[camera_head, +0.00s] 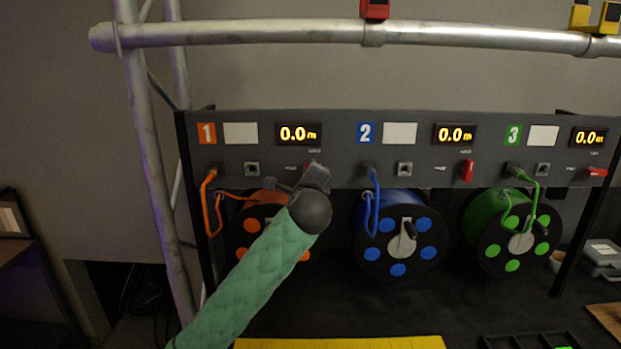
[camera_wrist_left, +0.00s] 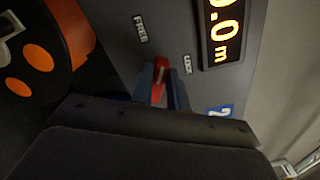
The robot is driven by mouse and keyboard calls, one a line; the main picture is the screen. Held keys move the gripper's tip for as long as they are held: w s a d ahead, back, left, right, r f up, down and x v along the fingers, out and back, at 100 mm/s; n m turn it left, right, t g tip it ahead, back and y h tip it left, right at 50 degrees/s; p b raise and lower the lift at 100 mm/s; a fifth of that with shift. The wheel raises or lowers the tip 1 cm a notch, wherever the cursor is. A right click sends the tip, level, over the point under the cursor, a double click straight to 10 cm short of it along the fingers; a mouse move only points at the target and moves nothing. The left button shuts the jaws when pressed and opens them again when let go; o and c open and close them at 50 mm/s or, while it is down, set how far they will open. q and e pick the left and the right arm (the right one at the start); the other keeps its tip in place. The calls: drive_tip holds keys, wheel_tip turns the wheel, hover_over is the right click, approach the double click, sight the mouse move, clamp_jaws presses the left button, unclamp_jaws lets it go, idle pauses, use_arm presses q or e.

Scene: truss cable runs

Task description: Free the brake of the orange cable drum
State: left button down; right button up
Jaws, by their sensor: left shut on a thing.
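The orange drum (camera_head: 247,226) sits under panel section 1, partly hidden by my left arm. Its orange side also shows at the upper left of the left wrist view (camera_wrist_left: 72,28). Its red brake lever (camera_head: 312,165) is mostly hidden behind my left gripper (camera_head: 309,174). In the left wrist view, the lever (camera_wrist_left: 159,82) stands between the two fingers (camera_wrist_left: 160,88), which are shut on it. The FREE label (camera_wrist_left: 140,28) and the LOCK label (camera_wrist_left: 187,65) are near the lever. The lever's exact angle is hard to tell. My right gripper is not in view.
The blue drum (camera_head: 372,243) and green drum (camera_head: 489,243) hang to the right, with red levers (camera_head: 467,171) (camera_head: 596,172) above. The orange cable (camera_head: 206,202) loops left of my gripper. A truss tube (camera_head: 250,32) crosses above the panel. A yellow strip (camera_head: 340,342) lies below.

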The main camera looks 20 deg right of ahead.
use_arm(q)
drive_tip(key=shift+w+a+f+n+b, duration=0.15)
drive_tip(key=shift+n+b, duration=0.2)
drive_tip(key=shift+n, duration=0.7)
drive_tip(key=shift+s+d+f+n+b, duration=0.15)
drive_tip(key=shift+n+b, duration=0.25)
drive_tip(key=shift+n, duration=0.6)
drive_tip(key=shift+w+a+f+n+b, duration=0.1)
drive_tip(key=shift+a+f+n+b, duration=0.2)
drive_tip(key=shift+n, duration=0.75)
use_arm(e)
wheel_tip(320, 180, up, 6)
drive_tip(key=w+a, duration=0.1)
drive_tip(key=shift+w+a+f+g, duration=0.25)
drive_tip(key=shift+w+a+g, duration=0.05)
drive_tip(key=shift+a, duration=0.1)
use_arm(q)
drive_tip(key=shift+d+r, duration=0.1)
drive_tip(key=shift+d, duration=0.05)
drive_tip(key=c, duration=1.4)
unclamp_jaws()
drive_tip(key=shift+o, duration=0.2)
